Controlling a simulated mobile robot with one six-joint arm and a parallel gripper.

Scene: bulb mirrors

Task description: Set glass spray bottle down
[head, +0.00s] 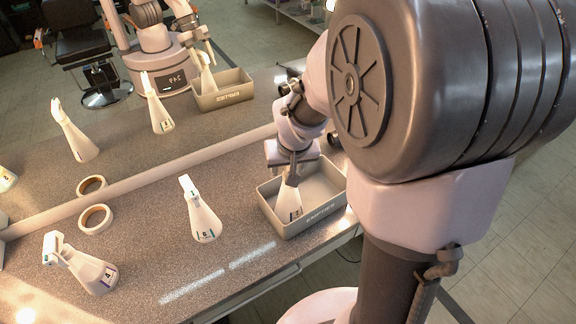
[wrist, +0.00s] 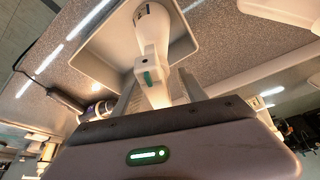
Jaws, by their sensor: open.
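A white glass spray bottle (head: 289,203) with a dark number label stands in the grey tray (head: 268,212) on the counter; its top is hidden by my gripper in the head view. My gripper (head: 291,172) is over the tray at the bottle's neck. In the wrist view the bottle (wrist: 150,42) is between my two fingers (wrist: 154,86), with its pale spray head and green mark toward the camera. The fingers are open around it. Its base appears to be on the tray floor (wrist: 95,60), leaning a little.
A bottle labelled 6 (head: 204,219) stands left of the tray, and one labelled 4 (head: 92,272) is farther left. A tape roll (head: 96,219) lies near the mirror (head: 120,120), which reflects the counter and my arm. The counter between the bottles is clear.

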